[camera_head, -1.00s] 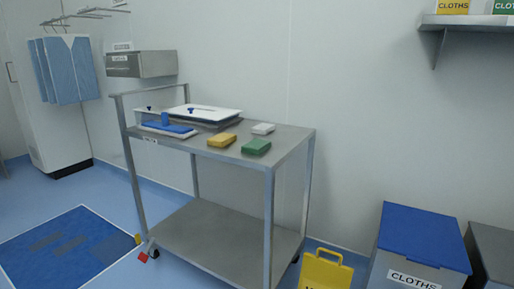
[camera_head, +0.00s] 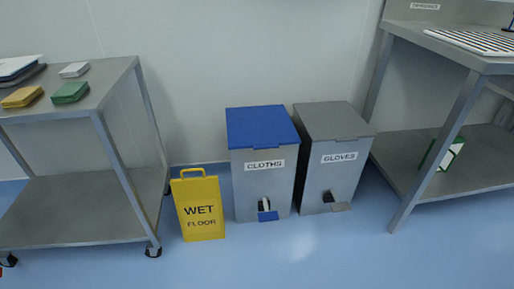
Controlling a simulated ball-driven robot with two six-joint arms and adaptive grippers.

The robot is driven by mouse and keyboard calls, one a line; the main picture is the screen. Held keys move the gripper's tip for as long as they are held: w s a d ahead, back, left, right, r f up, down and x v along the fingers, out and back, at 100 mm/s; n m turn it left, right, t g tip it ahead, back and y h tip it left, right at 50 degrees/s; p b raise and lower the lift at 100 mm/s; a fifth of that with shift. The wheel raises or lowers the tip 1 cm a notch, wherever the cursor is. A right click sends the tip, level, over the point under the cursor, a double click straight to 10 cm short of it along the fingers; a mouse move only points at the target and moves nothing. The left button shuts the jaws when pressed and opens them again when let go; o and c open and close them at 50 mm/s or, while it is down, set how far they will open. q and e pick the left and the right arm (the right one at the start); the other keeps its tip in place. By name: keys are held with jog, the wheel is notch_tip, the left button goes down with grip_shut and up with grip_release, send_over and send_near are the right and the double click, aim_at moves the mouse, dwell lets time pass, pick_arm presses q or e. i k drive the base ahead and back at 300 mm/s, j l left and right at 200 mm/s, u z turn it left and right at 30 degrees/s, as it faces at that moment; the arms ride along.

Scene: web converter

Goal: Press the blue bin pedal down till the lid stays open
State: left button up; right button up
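The grey bin with the blue lid (camera_head: 262,127), labelled CLOTHS, stands on the blue floor against the wall, near the middle of the view. Its lid is shut. Its blue pedal (camera_head: 268,216) sticks out at the bottom front, below a dark slot with a pale bar. Neither of my grippers is in view.
A grey GLOVES bin (camera_head: 334,150) with a grey pedal (camera_head: 341,206) stands close on the right. A yellow wet floor sign (camera_head: 199,207) stands just left. A steel trolley (camera_head: 75,200) is at left, a steel bench (camera_head: 455,60) at right. Floor in front is clear.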

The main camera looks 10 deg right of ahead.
aim_at(268, 216)
jog(key=i+j, duration=0.4)
jog(key=j, duration=0.25)
jog(key=i+j+z, duration=0.1)
jog(key=i+j, duration=0.25)
jog(key=j, duration=0.3)
